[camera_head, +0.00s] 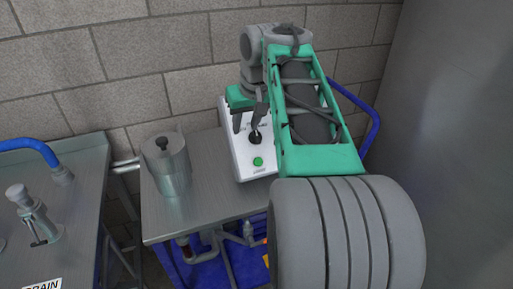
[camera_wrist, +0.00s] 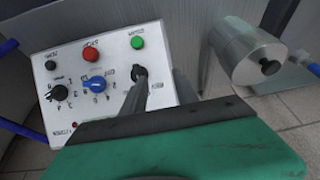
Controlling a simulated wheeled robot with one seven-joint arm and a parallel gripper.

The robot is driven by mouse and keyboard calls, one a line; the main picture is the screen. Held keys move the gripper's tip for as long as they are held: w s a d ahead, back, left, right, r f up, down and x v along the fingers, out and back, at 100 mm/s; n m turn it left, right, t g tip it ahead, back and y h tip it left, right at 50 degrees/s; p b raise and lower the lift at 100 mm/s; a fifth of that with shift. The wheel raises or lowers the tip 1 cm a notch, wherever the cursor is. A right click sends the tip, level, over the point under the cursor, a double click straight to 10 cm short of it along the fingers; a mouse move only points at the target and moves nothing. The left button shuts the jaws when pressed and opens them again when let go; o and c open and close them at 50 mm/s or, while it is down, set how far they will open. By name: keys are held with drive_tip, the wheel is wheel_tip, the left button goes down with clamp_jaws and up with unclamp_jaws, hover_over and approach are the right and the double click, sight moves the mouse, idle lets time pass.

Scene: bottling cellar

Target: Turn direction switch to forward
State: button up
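A white control box (camera_head: 243,160) stands on the steel cart, and its panel (camera_wrist: 115,70) fills the left of the wrist view. A black switch (camera_wrist: 139,72) sits at the panel's right side, with small labels too blurred to read; it appears in the head view as a black knob (camera_head: 255,137). I cannot tell for sure which control is the direction switch, or its setting. My gripper (camera_head: 247,127) is open just above the panel, beside the black switch. In the wrist view one finger of the gripper (camera_wrist: 160,76) partly covers the switch; contact is unclear.
The panel also bears a blue knob (camera_wrist: 94,83), a black knob (camera_wrist: 59,92), a red button (camera_wrist: 90,54) and a green button (camera_wrist: 137,42). A steel canister (camera_head: 167,165) stands left of the box on the cart top (camera_head: 205,205). A brick wall is behind.

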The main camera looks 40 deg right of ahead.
approach(257, 134)
drive_tip(key=f, duration=0.1)
drive_tip(key=b+x, duration=0.2)
drive_tip(key=x, duration=0.5)
drive_tip(key=shift+w+f+b, duration=0.2)
drive_tip(key=shift+w+b, duration=0.1)
drive_tip(key=shift+b, duration=0.05)
drive_tip(key=shift+h, duration=0.3)
clamp_jaws()
drive_tip(key=shift+d, duration=0.1)
